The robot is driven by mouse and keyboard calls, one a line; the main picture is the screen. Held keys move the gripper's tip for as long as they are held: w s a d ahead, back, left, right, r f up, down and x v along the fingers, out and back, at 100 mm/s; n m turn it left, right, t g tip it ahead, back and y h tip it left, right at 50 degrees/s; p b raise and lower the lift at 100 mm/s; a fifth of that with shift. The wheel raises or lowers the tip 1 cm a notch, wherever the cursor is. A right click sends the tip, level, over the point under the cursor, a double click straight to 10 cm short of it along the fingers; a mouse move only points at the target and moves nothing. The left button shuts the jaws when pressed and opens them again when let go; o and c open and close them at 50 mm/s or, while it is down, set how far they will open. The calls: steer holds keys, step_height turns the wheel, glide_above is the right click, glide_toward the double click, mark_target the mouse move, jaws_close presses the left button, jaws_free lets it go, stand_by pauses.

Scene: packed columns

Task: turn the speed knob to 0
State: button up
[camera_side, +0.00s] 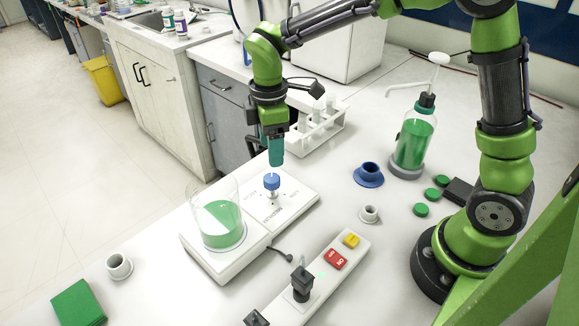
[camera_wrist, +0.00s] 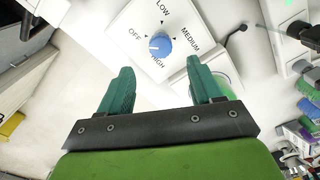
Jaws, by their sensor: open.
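The speed knob (camera_wrist: 160,45) is a small blue dial on the white panel of the stirrer (camera_side: 290,200). Labels OFF, LOW, MEDIUM and HIGH surround it; I see no 0. A small pale mark shows on the knob, but I cannot tell clearly where it points. In the side view the blue knob (camera_side: 271,182) stands just below my gripper (camera_side: 275,160). My gripper's two teal fingers (camera_wrist: 160,72) are spread apart and empty in the wrist view, with the knob beyond their tips and between their lines. They appear apart from it.
A glass beaker of green liquid (camera_side: 220,224) stands on the stirrer's plate, left of the knob. A power strip (camera_side: 318,272) with red and yellow switches lies in front. A test-tube rack (camera_side: 318,130) and a green bottle (camera_side: 413,142) stand behind.

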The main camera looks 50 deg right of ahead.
step_height(320, 180, up, 9)
steer(key=shift+f, duration=0.15)
stand_by(0.4)
steer(key=s+d+m+t+y, duration=0.1)
steer(key=s+d+m+t, duration=0.2)
steer(key=s+m, duration=0.5)
steer(key=s+d+r+m+t+y, duration=0.1)
steer(key=s+d+m+t, duration=0.3)
steer(key=s+m, duration=0.4)
steer(key=shift+d+r, duration=0.25)
steer(key=shift+d, duration=0.05)
